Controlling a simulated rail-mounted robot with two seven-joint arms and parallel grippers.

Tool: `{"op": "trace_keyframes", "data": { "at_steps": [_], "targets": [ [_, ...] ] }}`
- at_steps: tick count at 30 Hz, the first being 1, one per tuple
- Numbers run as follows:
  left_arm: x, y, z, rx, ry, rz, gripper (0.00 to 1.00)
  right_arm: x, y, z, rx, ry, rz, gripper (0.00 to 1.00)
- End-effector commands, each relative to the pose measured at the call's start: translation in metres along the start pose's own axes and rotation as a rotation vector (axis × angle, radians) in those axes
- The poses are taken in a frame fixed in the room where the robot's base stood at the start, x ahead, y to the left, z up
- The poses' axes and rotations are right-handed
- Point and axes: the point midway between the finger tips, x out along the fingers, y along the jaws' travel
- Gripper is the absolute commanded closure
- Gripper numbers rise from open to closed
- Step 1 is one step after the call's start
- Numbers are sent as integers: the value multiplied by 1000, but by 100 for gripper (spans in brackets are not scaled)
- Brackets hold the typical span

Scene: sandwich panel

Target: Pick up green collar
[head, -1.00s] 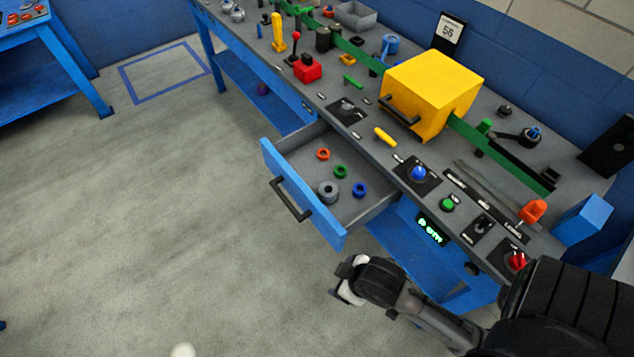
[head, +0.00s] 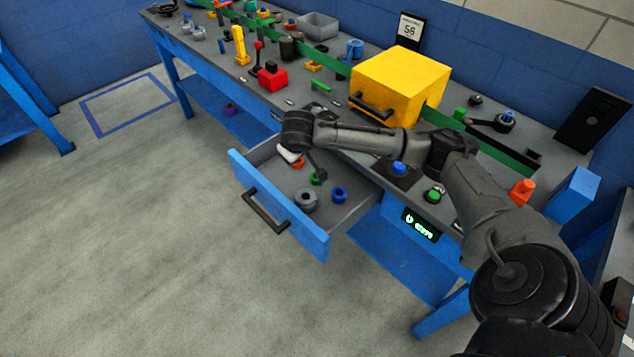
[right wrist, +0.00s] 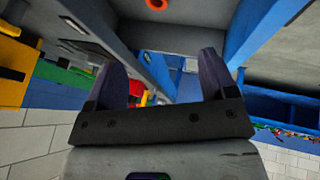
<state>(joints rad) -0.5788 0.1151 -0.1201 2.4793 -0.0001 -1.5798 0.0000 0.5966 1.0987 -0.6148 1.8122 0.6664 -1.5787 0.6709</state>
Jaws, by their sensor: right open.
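The green collar (head: 316,180) is a small ring on the floor of the open drawer (head: 318,245). My left gripper is not in view.
A grey collar (head: 306,199) and a blue collar (head: 339,194) lie near the green one in the drawer. The drawer's blue front has a black handle (head: 265,212). A yellow box (head: 405,80) stands on the bench behind my arm. The floor left of the drawer is clear.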

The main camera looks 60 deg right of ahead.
Motion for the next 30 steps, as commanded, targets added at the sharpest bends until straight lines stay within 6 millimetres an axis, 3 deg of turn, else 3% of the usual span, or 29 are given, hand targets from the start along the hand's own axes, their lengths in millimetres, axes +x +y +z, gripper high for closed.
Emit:
{"op": "trace_keyframes", "data": {
  "at_steps": [1, 4, 12, 19, 30],
  "targets": [
    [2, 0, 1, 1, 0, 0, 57, 11, 15, 5, 127, -60, 6, 22],
    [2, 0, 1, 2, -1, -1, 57, 24, 30, 17, 377, -160, 7, 22],
    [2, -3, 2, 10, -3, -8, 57, 37, 35, 34, 853, -295, 32, 22],
    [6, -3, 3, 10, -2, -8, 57, 46, 32, 38, 992, -318, 46, 22],
    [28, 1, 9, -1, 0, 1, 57, 103, 25, 56, 999, -319, 47, 22]
  ]
}}
